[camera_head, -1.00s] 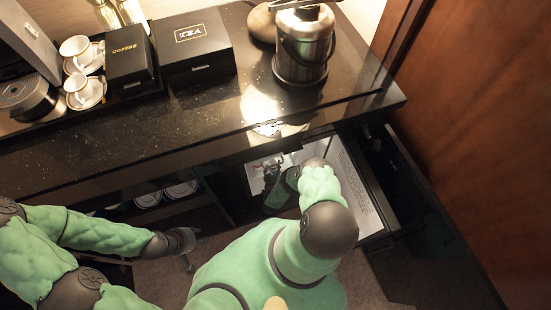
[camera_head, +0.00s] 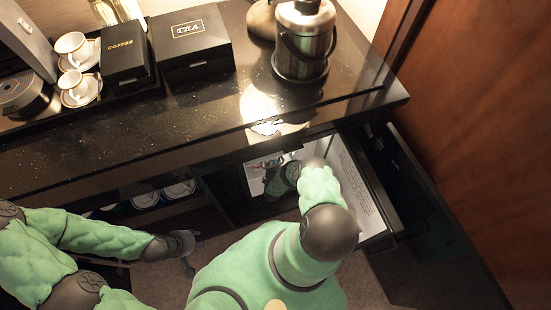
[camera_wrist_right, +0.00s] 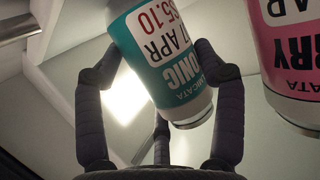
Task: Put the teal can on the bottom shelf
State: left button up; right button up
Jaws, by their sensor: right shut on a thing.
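The teal can (camera_wrist_right: 172,58) is in the right wrist view, tilted, with a white label and silver rim. My right gripper (camera_wrist_right: 168,98) has its dark fingers closed around it. In the head view my right arm reaches into the open minibar under the counter, and the right gripper (camera_head: 282,178) shows as a dark shape inside it; I cannot make out the can there. My left gripper (camera_head: 188,252) is low at the left, away from the minibar, too small to tell its opening. I cannot make out the bottom shelf clearly.
A pink can (camera_wrist_right: 292,60) stands close to the right of the teal can. The open minibar door (camera_head: 372,195) is right of my arm. The dark counter (camera_head: 210,120) above holds a coffee box (camera_head: 125,62), a tea box (camera_head: 190,45), cups and a metal ice bucket (camera_head: 303,45).

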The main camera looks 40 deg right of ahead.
jog(key=o, duration=1.2)
jog(key=shift+f, duration=0.1)
jog(key=shift+s+a+r, duration=0.2)
jog(key=shift+r, duration=0.05)
jog(key=shift+p+v, duration=2.35)
jog(key=shift+v, duration=3.35)
